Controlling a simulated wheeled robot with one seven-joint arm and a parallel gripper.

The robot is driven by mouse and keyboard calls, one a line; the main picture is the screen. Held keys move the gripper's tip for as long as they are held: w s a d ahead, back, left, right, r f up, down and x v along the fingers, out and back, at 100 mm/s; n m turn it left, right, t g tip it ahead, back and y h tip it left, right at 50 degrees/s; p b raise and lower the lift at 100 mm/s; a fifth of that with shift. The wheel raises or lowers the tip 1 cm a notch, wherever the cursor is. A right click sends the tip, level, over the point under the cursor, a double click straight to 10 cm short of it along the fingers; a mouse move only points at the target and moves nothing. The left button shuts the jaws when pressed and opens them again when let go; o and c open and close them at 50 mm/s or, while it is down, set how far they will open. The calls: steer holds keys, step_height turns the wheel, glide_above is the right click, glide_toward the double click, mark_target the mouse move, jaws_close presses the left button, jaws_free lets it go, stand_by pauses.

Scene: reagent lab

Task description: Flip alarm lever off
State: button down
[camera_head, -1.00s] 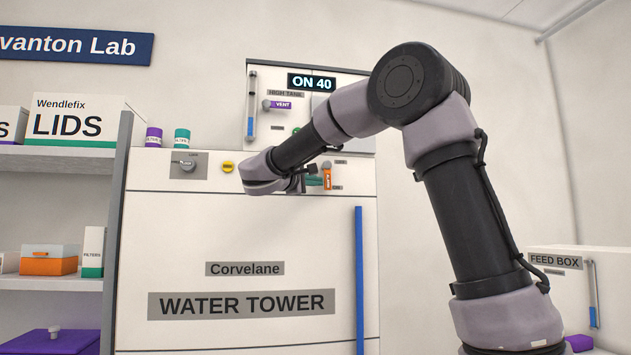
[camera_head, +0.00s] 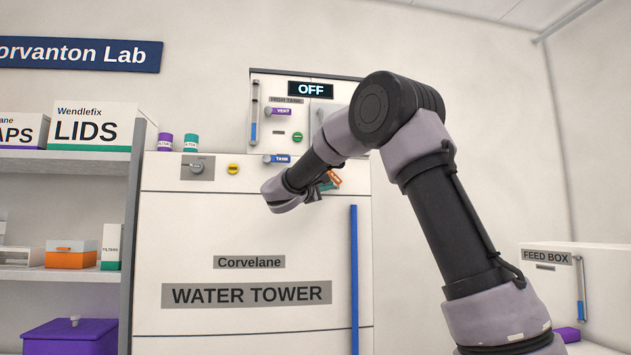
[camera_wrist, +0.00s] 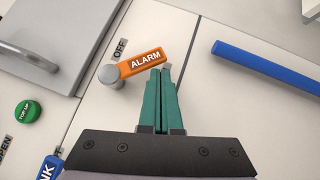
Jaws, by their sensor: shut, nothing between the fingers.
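The alarm lever (camera_head: 334,179) is an orange bar on the upper right front of the white water tower (camera_head: 250,215), and it sits tilted. In the wrist view the lever (camera_wrist: 143,63), marked ALARM, points away from its round grey pivot, with an OFF label (camera_wrist: 120,48) close by. My gripper (camera_wrist: 160,71) is shut and empty, its green fingertips at the lever's edge near its free end. I cannot tell whether they touch. In the head view my gripper (camera_head: 324,187) is partly hidden by my wrist. The display (camera_head: 311,90) reads OFF.
The tank lever (camera_head: 277,159), vent lever (camera_head: 279,111) and green button (camera_head: 298,137) are left of and above my gripper. A long blue bar (camera_head: 354,270) runs down the tower's front. A shelf with boxes stands left; a feed box (camera_head: 547,257) is right.

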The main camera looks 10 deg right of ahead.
mark_target(341, 180)
steer(key=shift+d+r, duration=0.3)
steer(key=shift+d, duration=0.35)
steer(key=shift+d+r, duration=0.3)
steer(key=shift+d, duration=0.3)
steer(key=shift+d+r, duration=0.3)
steer(key=shift+d, duration=0.35)
steer(key=shift+d+r+n+t, duration=0.3)
steer(key=shift+n+t, duration=0.2)
steer(key=shift+n, duration=0.2)
steer(key=shift+w+f, duration=0.1)
